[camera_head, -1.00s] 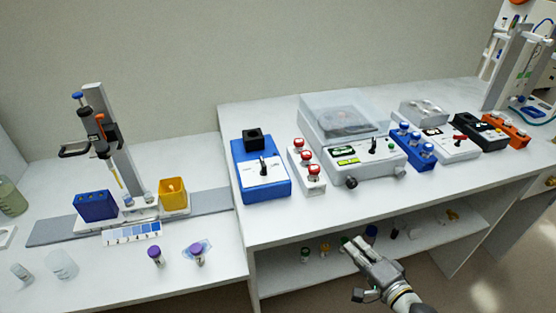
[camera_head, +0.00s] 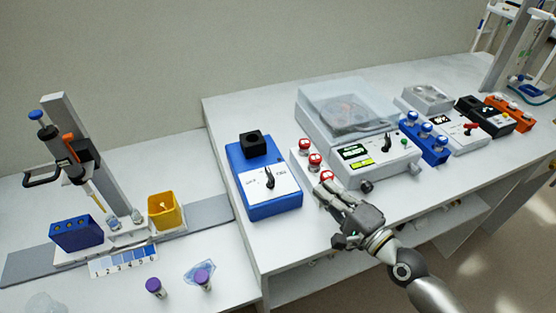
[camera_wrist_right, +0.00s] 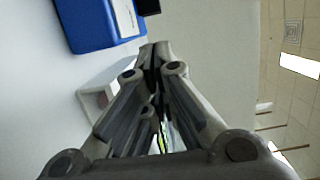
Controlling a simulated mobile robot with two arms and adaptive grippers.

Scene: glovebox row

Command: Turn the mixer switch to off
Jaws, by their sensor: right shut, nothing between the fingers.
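The mixer (camera_head: 262,203) is a blue box with a black square top piece (camera_head: 252,143) and a white front panel. Its black switch (camera_head: 269,178) stands roughly upright in the middle of the panel. My right gripper (camera_head: 325,187) is shut and empty, to the right of the mixer and over the near end of the white rack, apart from the switch. My left gripper is not in view.
A white rack (camera_head: 299,163) with red-capped tubes stands right of the mixer, partly hidden by my gripper. A centrifuge (camera_head: 355,150) with a clear lid stands behind. A blue rack (camera_head: 434,153) is farther right.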

